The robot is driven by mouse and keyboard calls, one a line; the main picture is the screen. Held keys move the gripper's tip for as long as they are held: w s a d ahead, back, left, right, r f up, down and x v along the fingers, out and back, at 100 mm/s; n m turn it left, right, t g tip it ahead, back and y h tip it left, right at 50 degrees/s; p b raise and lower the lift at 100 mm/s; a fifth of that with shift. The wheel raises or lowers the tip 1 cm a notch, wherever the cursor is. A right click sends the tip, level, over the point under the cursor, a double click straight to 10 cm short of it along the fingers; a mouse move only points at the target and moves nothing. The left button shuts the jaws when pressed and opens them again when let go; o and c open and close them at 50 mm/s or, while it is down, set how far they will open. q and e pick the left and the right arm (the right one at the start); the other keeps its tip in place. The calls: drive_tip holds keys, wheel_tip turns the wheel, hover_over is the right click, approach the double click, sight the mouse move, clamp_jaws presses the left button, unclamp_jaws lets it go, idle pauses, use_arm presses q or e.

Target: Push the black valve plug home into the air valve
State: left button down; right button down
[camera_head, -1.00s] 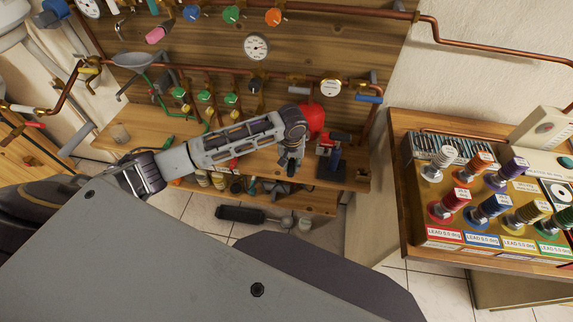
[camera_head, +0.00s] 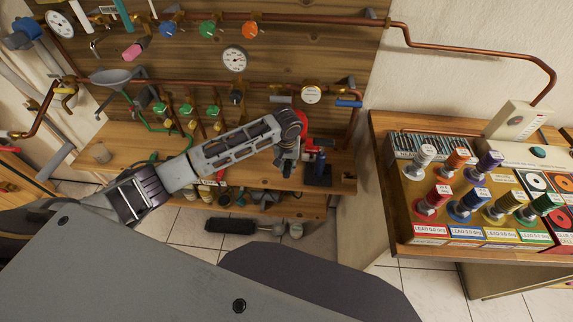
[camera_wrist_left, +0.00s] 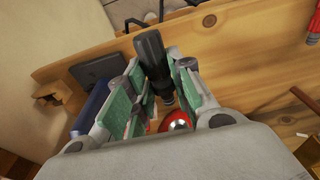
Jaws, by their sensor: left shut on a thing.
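In the head view, the plug is hidden by the gripper. My right gripper is not in view.
A red rounded object (camera_head: 302,122) is behind my wrist. Copper pipes, gauges (camera_head: 234,59) and valves line the back panel. A side table (camera_head: 392,205) at right holds several colored spools.

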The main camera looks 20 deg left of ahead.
use_arm(q)
drive_tip(key=shift+w, duration=0.15)
drive_tip(key=shift+w+a, duration=0.1)
drive_tip(key=shift+w, duration=0.25)
drive_tip(key=shift+w+a, duration=0.25)
drive_tip(key=shift+w, duration=0.85)
drive_tip(key=shift+w+a, duration=0.2)
drive_tip(key=shift+w, duration=0.55)
drive_tip(key=shift+p, duration=0.3)
drive_tip(key=shift+p, duration=0.3)
drive_tip(key=shift+p, duration=0.3)
